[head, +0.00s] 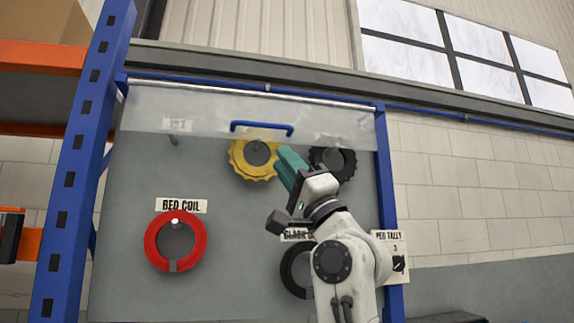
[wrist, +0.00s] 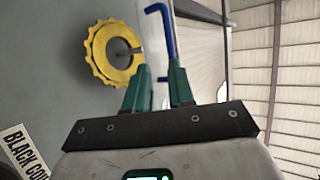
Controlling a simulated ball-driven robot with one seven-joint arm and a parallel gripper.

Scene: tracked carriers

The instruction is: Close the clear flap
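The clear flap (head: 205,112) hangs from the bar at the top of the grey board, in front of the board's upper part. A blue handle (head: 262,128) is fixed near its lower edge. My gripper (head: 284,158) has green fingers and is just below the handle's right end in the head view. In the wrist view my gripper (wrist: 158,76) has its fingers apart, with a gap between them. The blue handle (wrist: 163,42) reaches down to the right finger's tip there. I cannot tell whether they touch.
A yellow toothed coil (head: 254,158) and a black one (head: 335,162) hang on the board behind the flap's lower edge. A red coil (head: 175,243) hangs lower left. Blue posts (head: 83,160) flank the board. A tally card (head: 391,255) is at right.

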